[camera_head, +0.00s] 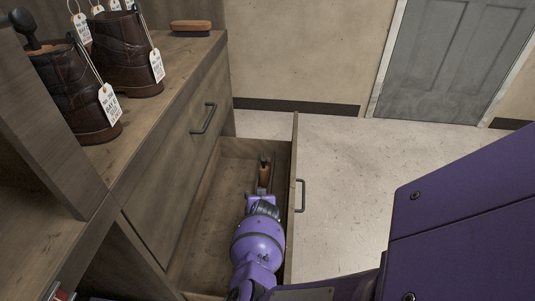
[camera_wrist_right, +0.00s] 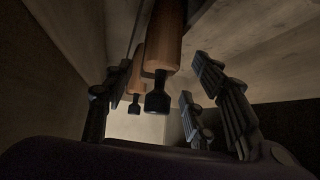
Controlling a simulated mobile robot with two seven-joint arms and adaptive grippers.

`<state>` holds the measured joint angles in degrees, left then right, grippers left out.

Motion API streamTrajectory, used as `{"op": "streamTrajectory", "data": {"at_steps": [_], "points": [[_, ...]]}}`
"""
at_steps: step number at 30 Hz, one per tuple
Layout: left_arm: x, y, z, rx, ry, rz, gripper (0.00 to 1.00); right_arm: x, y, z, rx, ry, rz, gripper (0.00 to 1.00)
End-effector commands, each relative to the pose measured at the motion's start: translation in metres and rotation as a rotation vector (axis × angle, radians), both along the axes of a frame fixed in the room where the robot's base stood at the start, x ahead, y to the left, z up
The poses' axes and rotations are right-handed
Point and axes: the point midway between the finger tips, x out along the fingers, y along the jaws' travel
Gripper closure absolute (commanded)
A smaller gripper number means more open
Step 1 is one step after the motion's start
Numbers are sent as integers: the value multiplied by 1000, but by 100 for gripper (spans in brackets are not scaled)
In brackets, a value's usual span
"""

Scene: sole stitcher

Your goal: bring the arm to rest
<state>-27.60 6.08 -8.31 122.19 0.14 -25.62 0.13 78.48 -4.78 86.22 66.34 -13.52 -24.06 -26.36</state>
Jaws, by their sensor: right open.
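My right arm comes into the open drawer (camera_head: 212,255) in the head view, and its gripper (camera_head: 263,187) is low inside near the far end. In the right wrist view the gripper (camera_wrist_right: 155,85) is open, with its dark fingers apart at left and right. A tool with a wooden handle and black end (camera_wrist_right: 165,40) shows between the fingers, and a second similar handle (camera_wrist_right: 137,72) is beside it. I cannot tell whether the fingers touch either one. A wooden handle (camera_head: 264,170) also shows just beyond the gripper in the head view. My left gripper is not in view.
The drawer's front panel with its handle (camera_head: 300,196) stands close to the right of my arm. A closed drawer with a handle (camera_head: 204,118) is above left. Brown boots (camera_head: 128,55) with tags and a brush (camera_head: 191,28) stand on the counter. Open floor (camera_head: 350,165) lies right.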

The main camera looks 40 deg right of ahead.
Motion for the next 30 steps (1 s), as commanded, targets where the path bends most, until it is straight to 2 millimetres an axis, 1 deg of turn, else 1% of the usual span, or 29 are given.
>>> {"op": "streamTrajectory", "data": {"at_steps": [1, 6, 9, 12, 19, 21, 23, 25, 26, 27, 29, 30], "points": [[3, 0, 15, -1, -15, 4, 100, -4, 4, 18, -3, -5, 2, 48], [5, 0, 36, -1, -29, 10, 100, -17, 15, 40, -4, -5, 1, 48], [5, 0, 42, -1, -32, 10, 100, -24, 20, 47, -3, -4, 0, 48], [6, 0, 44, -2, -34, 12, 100, -29, 23, 49, -2, -2, 0, 48], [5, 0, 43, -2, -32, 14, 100, -29, 24, 50, -2, -2, 0, 48], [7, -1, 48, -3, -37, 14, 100, -28, 24, 58, -2, -8, 0, 48], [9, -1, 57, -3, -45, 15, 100, -25, 24, 73, -2, -17, 0, 48], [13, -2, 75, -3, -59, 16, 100, -19, 24, 100, -2, -33, 1, 48], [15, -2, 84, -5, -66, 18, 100, -16, 24, 115, -2, -42, 0, 48], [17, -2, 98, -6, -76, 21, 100, -12, 24, 135, -3, -54, 0, 48], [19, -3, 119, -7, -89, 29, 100, -6, 24, 165, -3, -72, 0, 48], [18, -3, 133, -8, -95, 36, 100, -3, 24, 185, -3, -84, 0, 48]]}}
